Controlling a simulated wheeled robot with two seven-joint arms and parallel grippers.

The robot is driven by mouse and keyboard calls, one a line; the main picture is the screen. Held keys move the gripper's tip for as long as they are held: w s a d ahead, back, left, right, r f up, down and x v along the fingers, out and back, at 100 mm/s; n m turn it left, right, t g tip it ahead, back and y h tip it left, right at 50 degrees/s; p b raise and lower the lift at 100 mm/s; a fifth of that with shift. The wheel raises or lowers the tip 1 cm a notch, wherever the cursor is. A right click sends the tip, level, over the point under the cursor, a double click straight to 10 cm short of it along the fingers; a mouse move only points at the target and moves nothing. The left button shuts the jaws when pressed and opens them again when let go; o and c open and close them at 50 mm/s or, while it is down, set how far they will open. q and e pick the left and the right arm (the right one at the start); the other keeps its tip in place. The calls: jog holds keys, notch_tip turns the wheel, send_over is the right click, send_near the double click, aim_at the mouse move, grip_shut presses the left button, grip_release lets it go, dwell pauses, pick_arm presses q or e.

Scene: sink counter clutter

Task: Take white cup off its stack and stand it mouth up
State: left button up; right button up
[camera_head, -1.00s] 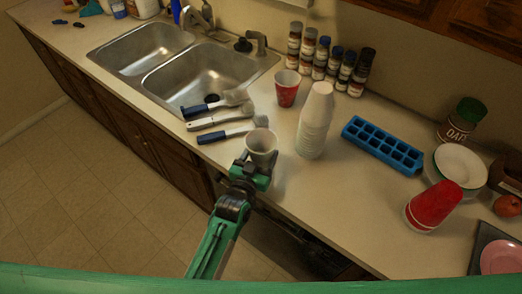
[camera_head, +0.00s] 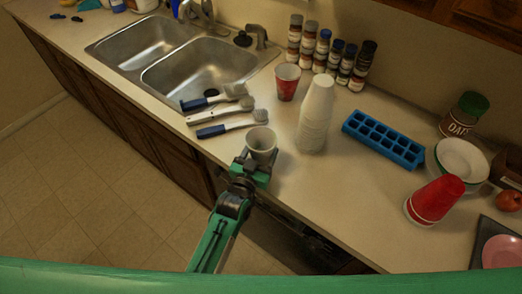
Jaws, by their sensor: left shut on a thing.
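A white cup (camera_head: 261,139) is held mouth up by my left gripper (camera_head: 253,165) near the front edge of the counter. The gripper is shut on the cup's near side. The cup's base is partly hidden by the gripper, and I cannot tell whether it touches the counter. The stack of white cups (camera_head: 314,118) stands upside down just to the right of the held cup, apart from it. My right gripper is not in view.
A red patterned cup (camera_head: 286,82) stands behind the stack. Brushes (camera_head: 224,129) lie to the left, beside the sink (camera_head: 196,70). A blue ice tray (camera_head: 383,139), a red cup stack (camera_head: 435,200) and spice jars (camera_head: 321,52) are on the right. The counter front right of the stack is clear.

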pick_arm(q)
jog(key=shift+f, duration=0.25)
jog(key=o, duration=1)
jog(key=b+v, duration=0.3)
jog(key=v, duration=1)
jog(key=shift+s+a+b, duration=0.2)
jog(key=shift+s+b, duration=0.15)
jog(key=shift+s, duration=0.05)
